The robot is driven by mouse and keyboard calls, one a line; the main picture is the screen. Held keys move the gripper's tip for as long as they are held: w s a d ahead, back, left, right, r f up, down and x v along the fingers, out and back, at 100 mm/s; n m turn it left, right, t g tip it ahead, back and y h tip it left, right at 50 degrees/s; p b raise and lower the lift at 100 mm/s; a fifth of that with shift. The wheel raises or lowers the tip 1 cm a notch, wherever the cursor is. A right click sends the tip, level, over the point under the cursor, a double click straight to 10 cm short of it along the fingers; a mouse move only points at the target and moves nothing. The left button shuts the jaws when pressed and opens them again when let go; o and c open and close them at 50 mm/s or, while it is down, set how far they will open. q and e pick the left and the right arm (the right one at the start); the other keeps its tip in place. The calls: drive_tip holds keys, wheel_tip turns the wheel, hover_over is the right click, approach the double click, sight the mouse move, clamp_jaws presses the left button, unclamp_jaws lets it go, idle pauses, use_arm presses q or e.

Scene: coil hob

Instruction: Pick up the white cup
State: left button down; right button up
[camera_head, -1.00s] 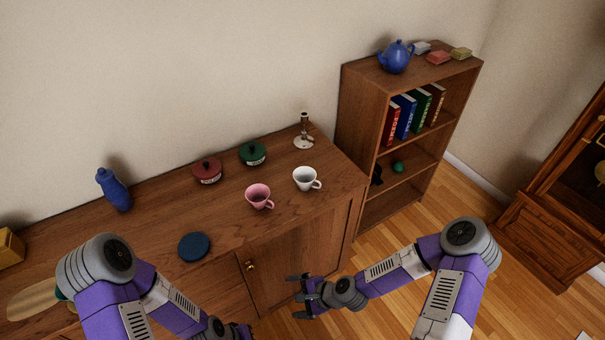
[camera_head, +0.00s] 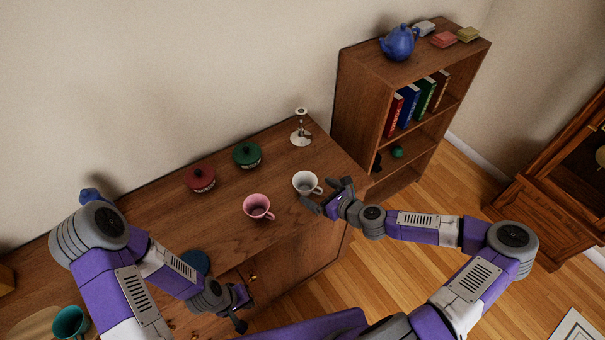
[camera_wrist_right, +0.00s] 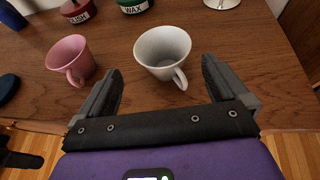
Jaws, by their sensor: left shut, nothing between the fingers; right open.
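The white cup (camera_head: 304,182) stands upright on the wooden cabinet top, near its right front part. It also shows in the right wrist view (camera_wrist_right: 161,50), with its handle toward my gripper. My right gripper (camera_head: 327,196) is open and empty, right at the front of the cup. In the right wrist view its two fingers (camera_wrist_right: 163,82) point toward the cup, with the handle between them. The cup's body is still ahead of the fingers. My left gripper (camera_head: 240,308) is shut and empty, low in front of the cabinet.
A pink cup (camera_head: 257,207) stands close to the left of the white cup. Red (camera_head: 200,178) and green (camera_head: 246,155) lidded pots and a candlestick (camera_head: 301,129) stand behind. A bookshelf (camera_head: 367,62) rises at the right. The cabinet top (camera_head: 285,225) is clear between pink cup and front edge.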

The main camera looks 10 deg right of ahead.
sight(298, 179)
drive_tip(key=shift+w+a+f, duration=0.2)
drive_tip(key=shift+w, duration=0.3)
drive_tip(key=shift+w+a+f, duration=0.2)
drive_tip(key=shift+w+a, duration=0.2)
drive_tip(key=b+x, duration=0.1)
drive_tip(key=x, duration=0.4)
drive_tip(key=shift+w+d+r, duration=0.1)
drive_tip(key=shift+d+r, duration=0.05)
drive_tip(key=shift+d, duration=0.05)
drive_tip(key=shift+c, duration=0.3)
drive_tip(key=c, duration=0.9)
